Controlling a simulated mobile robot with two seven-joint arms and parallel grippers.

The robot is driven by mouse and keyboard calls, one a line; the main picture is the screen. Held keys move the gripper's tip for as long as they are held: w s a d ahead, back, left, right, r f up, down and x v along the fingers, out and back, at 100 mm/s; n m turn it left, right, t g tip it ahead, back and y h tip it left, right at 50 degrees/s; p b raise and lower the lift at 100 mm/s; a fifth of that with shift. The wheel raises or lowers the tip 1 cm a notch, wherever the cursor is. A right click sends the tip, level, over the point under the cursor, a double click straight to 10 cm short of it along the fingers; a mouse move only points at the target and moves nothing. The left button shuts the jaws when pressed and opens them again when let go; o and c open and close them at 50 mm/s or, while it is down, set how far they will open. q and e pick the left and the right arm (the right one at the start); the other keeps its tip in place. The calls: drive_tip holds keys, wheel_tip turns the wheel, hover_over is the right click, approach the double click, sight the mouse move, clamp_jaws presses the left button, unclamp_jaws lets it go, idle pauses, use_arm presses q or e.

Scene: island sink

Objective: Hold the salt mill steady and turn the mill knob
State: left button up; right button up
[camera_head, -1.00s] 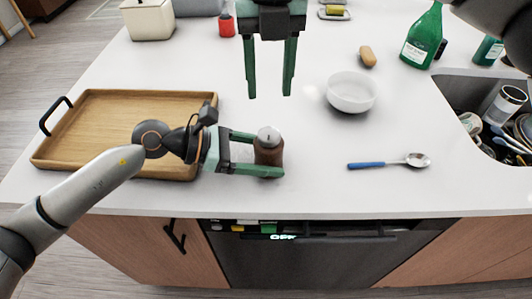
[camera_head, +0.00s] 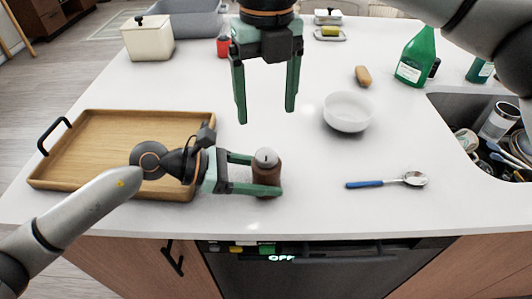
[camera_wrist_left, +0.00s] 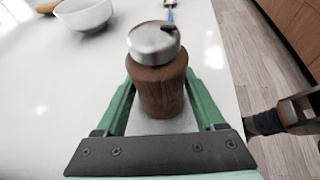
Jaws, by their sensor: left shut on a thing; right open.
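The salt mill (camera_head: 267,174) stands upright on the white counter near its front edge. It has a brown wooden body and a silver mill knob (camera_head: 265,156) on top. My left gripper (camera_head: 254,174) is shut on the mill's body from the left. In the left wrist view the mill body (camera_wrist_left: 163,90) sits between the green fingers, and the knob (camera_wrist_left: 153,43) above them is clear, with a dark tab on its top. My right gripper (camera_head: 267,112) is open and empty, pointing down above the counter, behind and above the mill, apart from it.
A wooden tray (camera_head: 85,117) lies left, under my left arm. A white bowl (camera_head: 348,112) and a spoon with a blue handle (camera_head: 366,184) are to the right. A green bottle (camera_head: 416,58) and a sink (camera_head: 455,106) are farther right. Counter between mill and bowl is clear.

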sight(267, 153)
wheel_tip(267, 153, down, 10)
drive_tip(key=m, duration=3.1)
drive_tip(key=shift+m, duration=0.4)
drive_tip(key=shift+r, duration=0.1)
drive_tip(key=shift+c, duration=0.2)
clamp_jaws()
